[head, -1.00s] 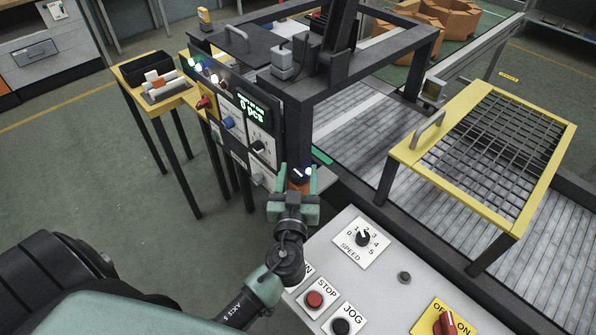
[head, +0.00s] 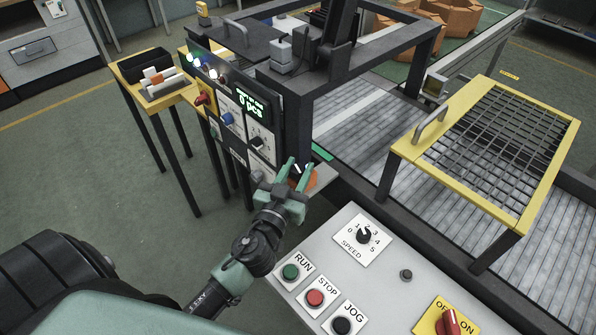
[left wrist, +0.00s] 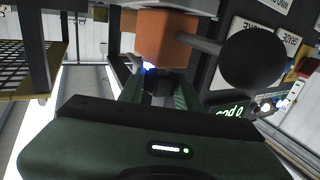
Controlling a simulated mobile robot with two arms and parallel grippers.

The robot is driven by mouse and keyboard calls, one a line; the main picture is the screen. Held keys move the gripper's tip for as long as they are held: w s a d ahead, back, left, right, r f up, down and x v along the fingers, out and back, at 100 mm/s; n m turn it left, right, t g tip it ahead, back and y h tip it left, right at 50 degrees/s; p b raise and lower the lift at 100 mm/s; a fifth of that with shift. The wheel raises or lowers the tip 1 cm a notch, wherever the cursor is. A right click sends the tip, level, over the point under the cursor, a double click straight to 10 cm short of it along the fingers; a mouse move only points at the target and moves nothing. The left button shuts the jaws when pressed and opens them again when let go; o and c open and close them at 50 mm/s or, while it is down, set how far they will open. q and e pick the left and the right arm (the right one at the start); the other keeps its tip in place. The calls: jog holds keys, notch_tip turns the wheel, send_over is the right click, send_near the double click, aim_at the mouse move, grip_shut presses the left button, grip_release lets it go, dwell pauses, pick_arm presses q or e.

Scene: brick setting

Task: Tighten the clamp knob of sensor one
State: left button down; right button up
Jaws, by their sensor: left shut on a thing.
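The clamp knob (head: 297,168) is a small dark knob with a white mark, in front of an orange block (head: 310,180) at the lower right of the upright control panel. My left gripper (head: 300,167) has its fingers on either side of the knob and is shut on it. In the left wrist view the orange block (left wrist: 166,38) is just beyond the fingertips, with a blue light at its lower edge. A rod runs from it to a large black round part (left wrist: 252,58). The knob is mostly hidden between the fingers there. My right gripper is not in view.
The upright panel (head: 240,120) with lamps, dials and a green display stands just left of the knob. A grey console (head: 345,285) with RUN, STOP and JOG buttons lies in front. A yellow-framed mesh guard (head: 490,150) stands at the right over the conveyor.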

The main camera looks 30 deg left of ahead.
pick_arm(q)
jog(key=m+h, duration=0.2)
jog(key=h, duration=0.1)
jog(key=shift+r, duration=0.1)
jog(key=m+h, duration=0.2)
jog(key=m+g+h+p, duration=0.1)
jog(key=h, duration=0.2)
jog(key=shift+a+m+h, duration=0.1)
jog(key=shift+m+h, duration=0.2)
jog(key=shift+m, duration=0.1)
jog(key=m+g+h, duration=0.1)
jog(key=h, duration=0.1)
jog(key=shift+w+m+h, duration=0.1)
jog(key=shift+m+h, duration=0.2)
jog(key=shift+m+g+h, duration=0.9)
jog(key=shift+h, duration=0.3)
jog(key=shift+f+m+g+h+b, duration=0.2)
jog(key=shift+m+g+h+b, duration=0.2)
jog(key=shift+m+b, duration=0.15)
jog(key=m+g+h+b, duration=0.2)
jog(key=g+b, duration=0.2)
jog(key=m+g+h+b, duration=0.3)
jog(key=g+b, duration=0.1)
jog(key=shift+f+m, duration=0.1)
jog(key=shift+m, duration=0.25)
jog(key=shift+r+m+g+h+b, duration=0.2)
jog(key=shift+m+g+h+b, duration=0.1)
jog(key=shift+m+g+b, duration=0.9)
jog(key=shift+g, duration=0.5)
